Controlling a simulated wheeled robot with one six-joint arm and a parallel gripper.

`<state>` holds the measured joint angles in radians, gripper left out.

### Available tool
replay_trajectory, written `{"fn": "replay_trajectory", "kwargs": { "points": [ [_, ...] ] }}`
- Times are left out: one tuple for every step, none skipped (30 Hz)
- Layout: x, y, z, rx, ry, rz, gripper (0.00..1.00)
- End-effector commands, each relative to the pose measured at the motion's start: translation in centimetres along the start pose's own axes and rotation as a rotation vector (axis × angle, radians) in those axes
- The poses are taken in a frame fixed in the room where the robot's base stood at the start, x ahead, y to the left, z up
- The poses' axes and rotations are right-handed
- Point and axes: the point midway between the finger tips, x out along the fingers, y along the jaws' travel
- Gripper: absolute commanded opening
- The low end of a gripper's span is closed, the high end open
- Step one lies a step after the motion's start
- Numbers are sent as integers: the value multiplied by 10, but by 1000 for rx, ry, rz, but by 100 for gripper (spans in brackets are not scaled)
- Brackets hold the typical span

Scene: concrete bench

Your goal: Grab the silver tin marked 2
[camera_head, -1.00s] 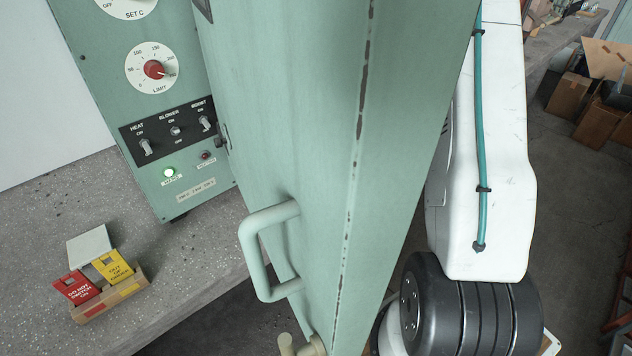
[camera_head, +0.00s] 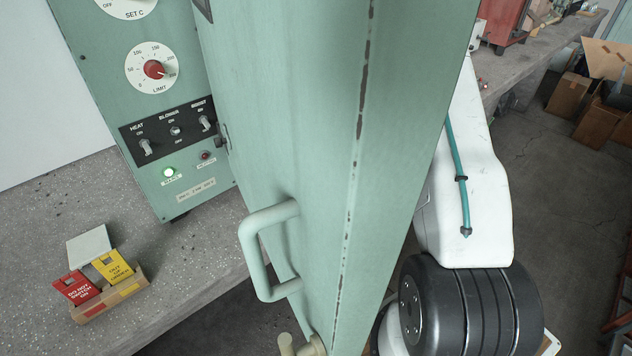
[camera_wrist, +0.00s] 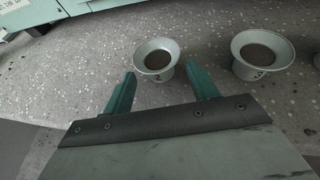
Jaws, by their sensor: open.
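Two flared silver tins show in the wrist view: one at top centre (camera_wrist: 157,56) and one to its right (camera_wrist: 262,54). Each stands upright on the speckled bench and has a small dark mark on its front, too small to read for sure. My gripper (camera_wrist: 160,76) is open, its two green fingers pointing at the centre tin. The tin lies just past the fingertips, roughly midway between them, with nothing held. In the head view the green door hides the tins and my gripper.
The green cabinet (camera_head: 165,110) has its door (camera_head: 300,130) swung open, with a bar handle (camera_head: 258,250), close beside my arm. A small stand with red and yellow tags (camera_head: 105,280) sits on the bench (camera_head: 40,220). Another tin edge (camera_wrist: 317,60) shows at far right.

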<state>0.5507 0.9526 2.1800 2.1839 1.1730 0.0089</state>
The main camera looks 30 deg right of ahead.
Motion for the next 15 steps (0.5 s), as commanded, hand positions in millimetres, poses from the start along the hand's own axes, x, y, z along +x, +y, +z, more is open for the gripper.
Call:
{"fn": "replay_trajectory", "kwargs": {
  "points": [
    [7,0,0,-2,-1,2,58],
    [10,0,0,-2,0,2,58],
    [12,0,0,-2,0,2,58],
    [13,0,0,-1,0,1,58],
    [14,0,0,-1,0,1,58],
    [13,0,0,-1,0,0,58],
    [13,0,0,-1,0,0,58],
    [13,0,0,-1,0,0,58],
    [13,0,0,-1,0,0,58],
    [13,0,0,-1,0,0,50],
    [13,0,0,-1,0,0,42],
    [13,0,0,-1,0,0,31],
    [13,0,0,-1,0,0,22],
    [13,0,0,-1,0,0,14],
    [13,0,0,-1,0,0,10]
  ]
}}
